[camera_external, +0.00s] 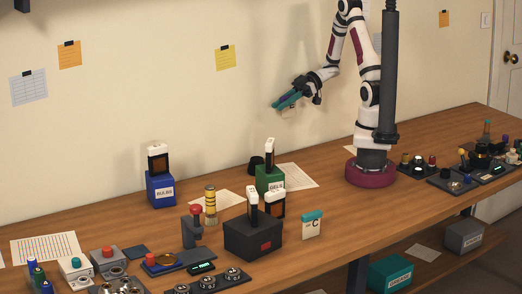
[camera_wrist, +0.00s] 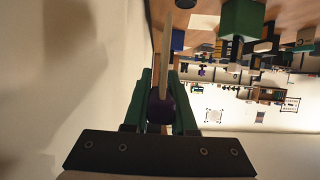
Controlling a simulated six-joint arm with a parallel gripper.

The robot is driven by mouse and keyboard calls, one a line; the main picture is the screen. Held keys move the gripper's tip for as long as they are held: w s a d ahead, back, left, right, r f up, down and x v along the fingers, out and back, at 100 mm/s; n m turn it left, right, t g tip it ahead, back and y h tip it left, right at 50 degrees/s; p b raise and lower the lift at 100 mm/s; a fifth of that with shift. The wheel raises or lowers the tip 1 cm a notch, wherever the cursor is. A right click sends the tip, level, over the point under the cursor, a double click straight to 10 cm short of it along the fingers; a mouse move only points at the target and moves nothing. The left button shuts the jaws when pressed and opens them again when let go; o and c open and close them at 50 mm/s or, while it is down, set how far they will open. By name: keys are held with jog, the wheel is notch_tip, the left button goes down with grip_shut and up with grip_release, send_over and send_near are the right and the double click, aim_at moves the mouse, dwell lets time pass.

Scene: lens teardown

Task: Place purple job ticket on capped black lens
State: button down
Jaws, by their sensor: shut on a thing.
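My gripper (camera_external: 287,101) is raised in the air near the wall, well above the table, pointing left. In the wrist view its green fingers (camera_wrist: 161,100) are closed on a dark purple piece (camera_wrist: 160,110), from which a thin pale slab (camera_wrist: 167,60) sticks out edge-on. I take this to be the purple job ticket; its face is not visible. A short black cylinder (camera_external: 256,163) stands on the table behind the green box, below my gripper. It may be the capped black lens, but it is too small to tell. Nothing touches the held piece except the fingers.
The green box (camera_external: 270,181), blue box (camera_external: 160,191) and dark box (camera_external: 253,240) hold upright white-topped pieces. A yellow-banded cylinder (camera_external: 210,204) and a small sign C (camera_external: 312,226) stand nearby. Paper sheets lie flat. More small parts crowd both table ends.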

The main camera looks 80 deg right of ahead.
jog(key=w+a+r, duration=0.1)
jog(key=w+a, duration=0.2)
jog(key=a, duration=0.1)
send_over(250, 164)
notch_tip(250, 164, down, 7)
jog(key=shift+a+f, duration=0.15)
jog(key=shift+f, duration=0.7)
jog(key=shift+a+f, duration=0.1)
jog(key=shift+f, duration=0.75)
jog(key=c, duration=0.7)
grip_release()
jog(key=shift+f, duration=0.1)
jog(key=shift+c, duration=0.2)
jog(key=shift+s+d+r, duration=0.1)
jog(key=shift+d+r, duration=0.05)
jog(key=shift+r, duration=0.05)
jog(key=v, duration=1.1)
jog(key=shift+s+d, duration=0.2)
jog(key=shift+d, duration=0.1)
